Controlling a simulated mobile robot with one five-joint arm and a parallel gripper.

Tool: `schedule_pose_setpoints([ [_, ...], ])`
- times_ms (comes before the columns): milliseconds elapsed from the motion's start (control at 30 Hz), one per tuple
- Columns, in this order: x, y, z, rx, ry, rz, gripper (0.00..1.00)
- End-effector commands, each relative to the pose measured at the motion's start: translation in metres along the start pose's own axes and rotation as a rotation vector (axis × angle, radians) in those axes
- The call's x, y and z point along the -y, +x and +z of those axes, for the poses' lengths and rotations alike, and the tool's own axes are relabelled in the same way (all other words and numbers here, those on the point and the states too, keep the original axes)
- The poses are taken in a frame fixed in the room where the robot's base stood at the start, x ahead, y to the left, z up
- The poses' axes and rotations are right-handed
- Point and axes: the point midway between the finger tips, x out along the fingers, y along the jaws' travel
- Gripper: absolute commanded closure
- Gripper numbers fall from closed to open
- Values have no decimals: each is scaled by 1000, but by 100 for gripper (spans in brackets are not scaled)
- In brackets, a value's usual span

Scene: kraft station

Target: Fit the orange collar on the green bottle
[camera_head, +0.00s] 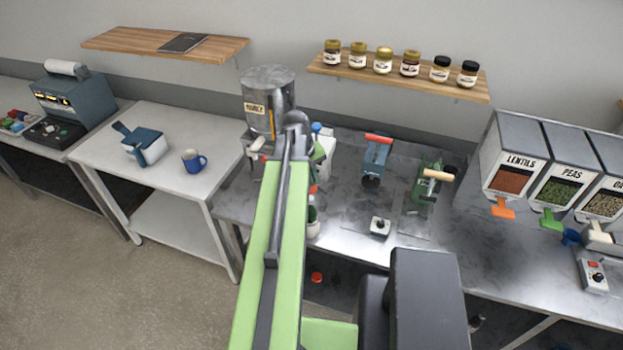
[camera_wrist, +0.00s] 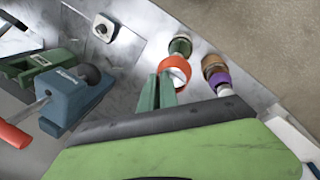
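The orange collar (camera_wrist: 163,65) is a ring at the tips of my gripper's green fingers (camera_wrist: 158,93) in the wrist view. The fingers appear closed on its side. The green bottle (camera_wrist: 181,46) shows just beyond the ring, its lower part overlapped by it. In the head view, a bit of the orange collar (camera_head: 313,189) shows beside my arm, above the dark green top of the bottle (camera_head: 312,213). My arm hides the gripper there. The collar seems above the bottle, but the exact gap and alignment cannot be told.
A brown bottle with a purple band (camera_wrist: 218,79) stands close beside the green one in the wrist view. A white table (camera_head: 190,130) is at left.

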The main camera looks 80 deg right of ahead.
Motion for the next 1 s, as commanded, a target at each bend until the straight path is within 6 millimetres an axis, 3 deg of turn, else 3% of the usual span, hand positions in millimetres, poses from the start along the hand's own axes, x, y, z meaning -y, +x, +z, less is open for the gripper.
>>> schedule_pose_setpoints([
  [267,-2,16,2,2,8,0,100],
  [633,6,55,2,2,10,0,100],
  [1000,6,58,2,2,11,0,100],
])
